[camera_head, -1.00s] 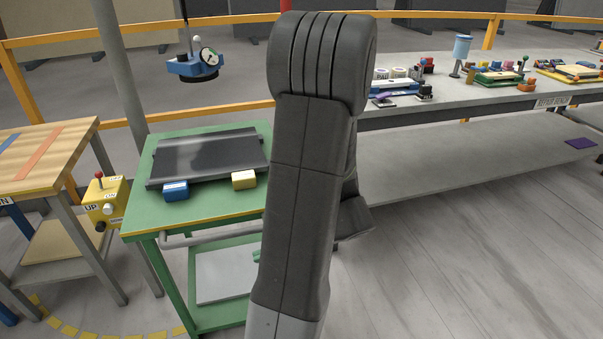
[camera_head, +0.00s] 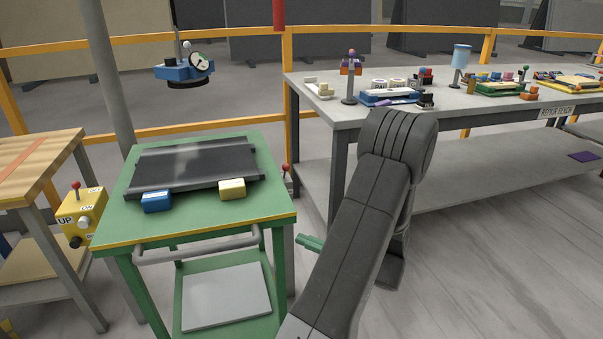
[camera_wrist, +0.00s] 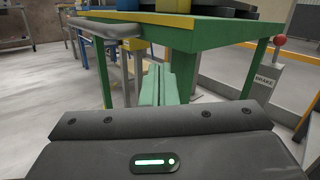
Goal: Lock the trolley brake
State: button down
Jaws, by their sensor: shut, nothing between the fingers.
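The green trolley (camera_head: 275,203) stands left of centre, with a yellow front edge and a grey push handle (camera_head: 195,246). A red-knobbed brake lever (camera_head: 286,169) shows beyond its right side. In the wrist view, the red knob (camera_wrist: 280,40) tops a short rod over a grey post (camera_wrist: 262,78) lettered BRAKE, at the right. My gripper (camera_head: 302,240) has green fingers, which also show in the wrist view (camera_wrist: 158,80). They are shut and empty, near the trolley's front right corner. The fingers are left of the brake post in the wrist view and apart from the lever.
A yellow control box (camera_head: 82,215) stands left. A long grey bench (camera_head: 335,108) with several items stands right. Open floor lies at front right.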

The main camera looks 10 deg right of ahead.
aim_at(285, 167)
jog(key=i+l, duration=0.2)
jog(key=i, duration=0.2)
jog(key=i+l+z, duration=0.15)
jog(key=i, duration=0.25)
jog(key=l, duration=0.1)
